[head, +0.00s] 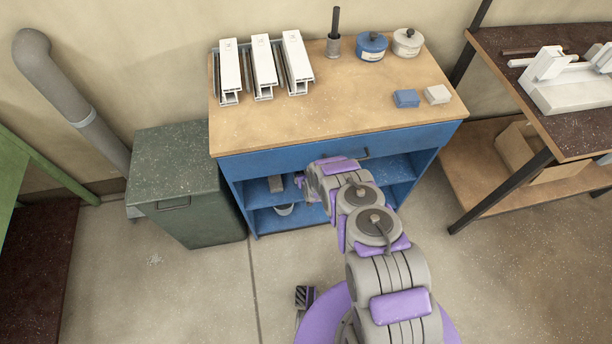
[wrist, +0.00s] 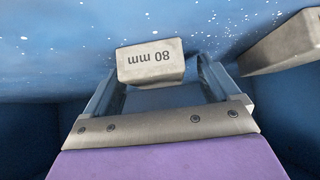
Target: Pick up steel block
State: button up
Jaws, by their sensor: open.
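In the wrist view, a grey steel block (wrist: 151,66) marked "80 mm", its writing upside down, lies on a blue shelf surface. My gripper (wrist: 157,76) is open, with one finger on each side of the block's near end. A gap shows on both sides, wider on the right, so the fingers do not appear closed on it. In the head view, my gripper (head: 303,182) reaches in at the front of the blue cabinet's upper shelf. A grey block (head: 275,184) shows on that shelf to its left; I cannot tell if it is the marked one.
A second grey block (wrist: 285,45) lies close to the right finger in the wrist view. The blue cabinet (head: 237,168) has a wooden top overhanging the shelf. A bowl (head: 284,210) stands on the lower shelf. A green bin (head: 215,215) stands left of the cabinet.

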jog(key=shift+w+d, duration=0.1)
jog(key=shift+d, duration=0.1)
jog(key=shift+d, duration=0.1)
jog(key=c, duration=0.3)
jog(key=shift+a, duration=0.2)
jog(key=c, duration=0.6)
jog(key=shift+d, duration=0.1)
jog(key=c, duration=0.5)
jog(key=shift+r, duration=0.1)
jog(key=shift+c, duration=0.2)
